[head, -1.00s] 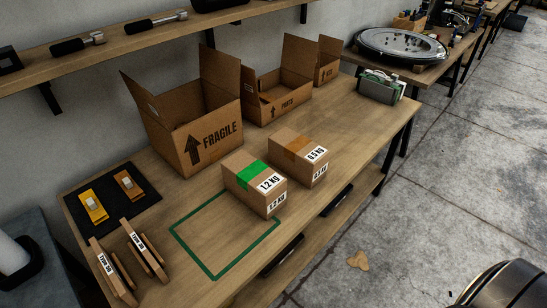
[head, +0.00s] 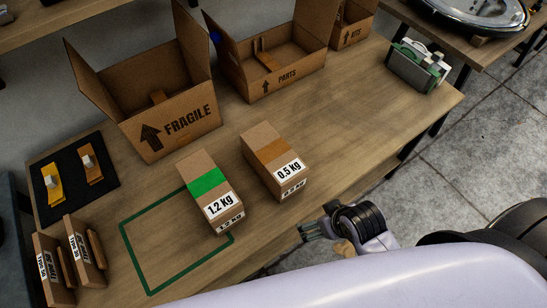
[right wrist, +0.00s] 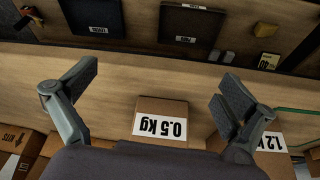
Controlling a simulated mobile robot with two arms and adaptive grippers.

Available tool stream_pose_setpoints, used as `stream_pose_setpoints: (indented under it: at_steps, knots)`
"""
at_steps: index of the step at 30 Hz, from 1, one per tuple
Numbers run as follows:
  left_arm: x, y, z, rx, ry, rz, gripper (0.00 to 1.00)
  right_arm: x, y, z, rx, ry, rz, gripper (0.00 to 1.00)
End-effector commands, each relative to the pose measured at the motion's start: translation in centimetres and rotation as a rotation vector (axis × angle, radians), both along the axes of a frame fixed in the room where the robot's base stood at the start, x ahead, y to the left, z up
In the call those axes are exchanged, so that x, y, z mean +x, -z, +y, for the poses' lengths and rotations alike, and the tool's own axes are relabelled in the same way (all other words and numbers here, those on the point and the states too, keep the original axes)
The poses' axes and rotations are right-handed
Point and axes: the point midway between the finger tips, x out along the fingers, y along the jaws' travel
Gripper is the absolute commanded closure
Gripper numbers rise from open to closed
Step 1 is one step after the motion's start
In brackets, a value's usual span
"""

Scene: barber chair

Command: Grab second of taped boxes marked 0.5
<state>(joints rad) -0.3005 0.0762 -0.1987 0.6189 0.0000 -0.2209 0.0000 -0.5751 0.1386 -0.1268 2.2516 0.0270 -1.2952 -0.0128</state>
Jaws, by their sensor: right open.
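The taped box marked 0.5 kg (head: 272,155) stands on the wooden table, with brown tape across its top. In the right wrist view the 0.5 kg box (right wrist: 161,122) sits between the spread fingers, beyond them. The box marked 1.2 kg (head: 207,188), with green tape, stands left of it, partly over the green outline. It also shows in the right wrist view (right wrist: 270,142). My right gripper (head: 306,231) is open and empty, at the table's front edge, in front of the 0.5 kg box and apart from it. My left gripper is out of view.
Open cartons marked FRAGILE (head: 180,128) and PARTS (head: 285,82) stand behind the boxes. A green-outlined square (head: 150,291) is on the table. A green and white device (head: 417,66) stands at the far right corner.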

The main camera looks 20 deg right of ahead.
Motion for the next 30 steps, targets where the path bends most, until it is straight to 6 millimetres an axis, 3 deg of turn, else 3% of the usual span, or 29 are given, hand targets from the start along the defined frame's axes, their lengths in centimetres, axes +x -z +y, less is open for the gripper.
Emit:
stream_pose_setpoints:
  at_steps: [3,6,15,24,30]
  knots:
    - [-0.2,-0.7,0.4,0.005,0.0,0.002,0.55,0.2,-4.5,0.2,0.02,-0.029,-0.087,0.0]
    - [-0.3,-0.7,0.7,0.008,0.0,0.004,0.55,1.1,-6.5,0.8,0.052,-0.069,-0.202,0.0]
    - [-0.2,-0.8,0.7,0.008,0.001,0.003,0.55,3.1,-9.5,2.2,0.149,-0.141,-0.494,0.0]
    - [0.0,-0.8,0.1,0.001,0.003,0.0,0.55,3.7,-12.8,2.5,0.234,-0.16,-0.745,0.0]
    - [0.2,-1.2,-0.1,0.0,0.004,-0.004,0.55,5.5,-12.8,3.1,0.244,-0.158,-0.78,0.0]
